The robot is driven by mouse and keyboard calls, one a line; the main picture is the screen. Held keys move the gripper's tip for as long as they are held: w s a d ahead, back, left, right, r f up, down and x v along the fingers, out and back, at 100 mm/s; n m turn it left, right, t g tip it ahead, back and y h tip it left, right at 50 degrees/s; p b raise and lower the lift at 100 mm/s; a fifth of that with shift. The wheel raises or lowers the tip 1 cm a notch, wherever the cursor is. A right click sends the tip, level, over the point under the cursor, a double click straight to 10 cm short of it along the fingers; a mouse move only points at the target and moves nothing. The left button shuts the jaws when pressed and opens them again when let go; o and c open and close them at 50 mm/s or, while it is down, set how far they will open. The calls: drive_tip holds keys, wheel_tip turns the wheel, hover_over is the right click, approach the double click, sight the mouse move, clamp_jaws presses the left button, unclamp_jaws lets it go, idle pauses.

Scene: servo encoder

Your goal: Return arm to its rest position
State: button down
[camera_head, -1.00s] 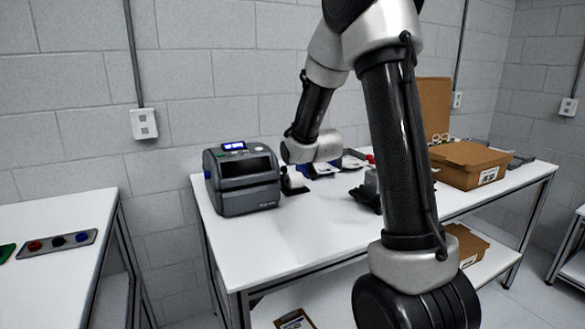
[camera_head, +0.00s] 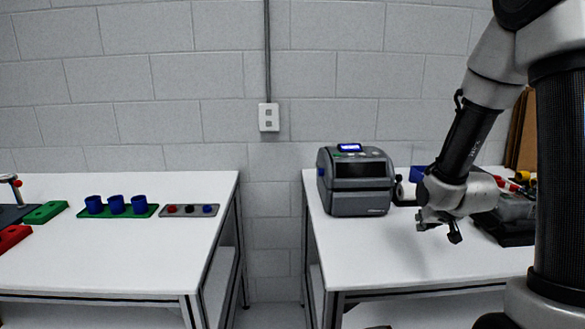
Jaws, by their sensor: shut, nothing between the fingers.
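My arm is at the right side of the head view, with its thick lower link close to the camera. The forearm reaches down and to the left. My gripper (camera_head: 445,234) hangs above the white right table (camera_head: 385,262), apart from its surface. It is small in the picture; it is shut with nothing in it. The dark grey label printer (camera_head: 356,181) with a lit blue screen stands to the left of my gripper, not touching it.
Behind my gripper lie a dark grey device (camera_head: 508,216) and a white roll (camera_head: 404,191). The left table (camera_head: 100,252) bears a green tray with blue cups (camera_head: 116,205) and a grey button panel (camera_head: 188,210). A gap separates the tables.

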drive_tip(key=s+g, duration=0.1)
drive_tip(key=s, duration=0.1)
drive_tip(key=s+g, duration=0.1)
drive_tip(key=s, duration=0.2)
drive_tip(key=s+g, duration=0.2)
drive_tip(key=s, duration=0.1)
drive_tip(key=shift+a+f, duration=0.2)
drive_tip(key=shift+a, duration=0.05)
drive_tip(key=s+a+r+n, duration=0.1)
drive_tip(key=s+a+r, duration=0.2)
drive_tip(key=s+r, duration=1.4)
drive_tip(key=shift+s+r+y, duration=0.3)
drive_tip(key=shift+s+r, duration=0.05)
drive_tip(key=shift+s, duration=0.75)
